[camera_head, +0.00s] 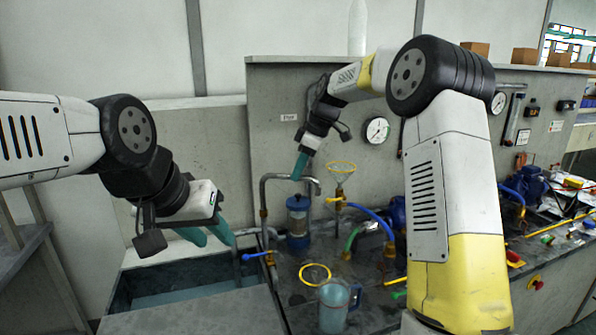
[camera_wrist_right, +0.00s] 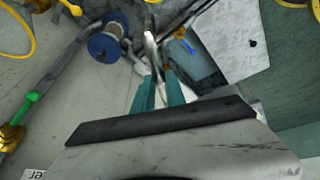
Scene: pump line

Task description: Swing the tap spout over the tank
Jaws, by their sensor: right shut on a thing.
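The tap spout (camera_head: 272,178) is a grey bent pipe rising from a brass fitting, with its outlet end turned to the right. My right gripper (camera_head: 298,172) is shut on the spout's top run; its teal fingers hide part of the pipe. In the right wrist view the spout (camera_wrist_right: 150,45) runs down between the fingers (camera_wrist_right: 160,85). The tank (camera_head: 120,295) is an open grey basin with water at the lower left, left of the spout's foot. My left gripper (camera_head: 215,240) hangs above the tank's back edge, with its fingers apart and empty.
A blue-capped filter (camera_head: 298,228) stands just right of the spout. A blue tap lever (camera_head: 256,255) sits below it. A grey panel with a gauge (camera_head: 377,130) stands behind.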

